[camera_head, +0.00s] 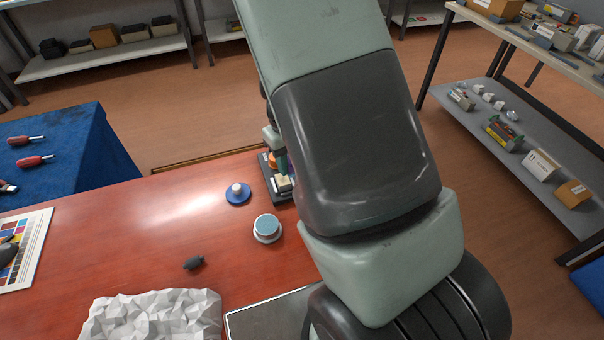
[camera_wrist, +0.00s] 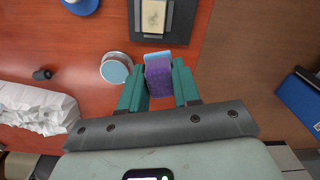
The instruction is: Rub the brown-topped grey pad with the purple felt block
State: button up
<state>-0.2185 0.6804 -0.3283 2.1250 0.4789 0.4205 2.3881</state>
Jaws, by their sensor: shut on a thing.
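My gripper (camera_wrist: 158,84) is shut on the purple felt block (camera_wrist: 159,80), which has a light blue face at its far end. In the wrist view the block lies between the two teal fingers. Beyond it is a dark grey tray (camera_wrist: 180,36) bearing a pad with a pale tan top (camera_wrist: 153,16), cut off by the picture's top edge. I cannot tell whether the block touches the tray. In the head view my arm hides most of the gripper, and the pale pad (camera_head: 283,184) shows beside it on the tray.
A white round pot with a light blue top (camera_head: 267,228) stands near the tray. A small dark object (camera_head: 194,262) and a crumpled white mass (camera_head: 155,315) lie nearer. The red table (camera_head: 120,240) is clear at centre left.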

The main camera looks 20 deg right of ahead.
jog(key=shift+w+a+r+m, duration=0.25)
jog(key=shift+w+m, duration=0.15)
jog(key=shift+m, duration=0.2)
jog(key=shift+w+a+r+m, duration=0.1)
jog(key=shift+w+a+m, duration=0.2)
jog(key=shift+m, duration=0.6)
jog(key=shift+w+f, duration=0.2)
jog(key=shift+f, duration=3.05)
jog(key=shift+w+f, duration=0.4)
jog(key=shift+f, duration=0.05)
jog(key=shift+c, duration=0.3)
jog(key=shift+w+f, duration=0.15)
jog(key=shift+w, duration=1.35)
jog(key=shift+w+f, duration=0.15)
jog(key=shift+w, duration=0.05)
jog(key=s, duration=0.4)
jog(key=shift+s, duration=0.1)
jog(key=shift+r, duration=4.1)
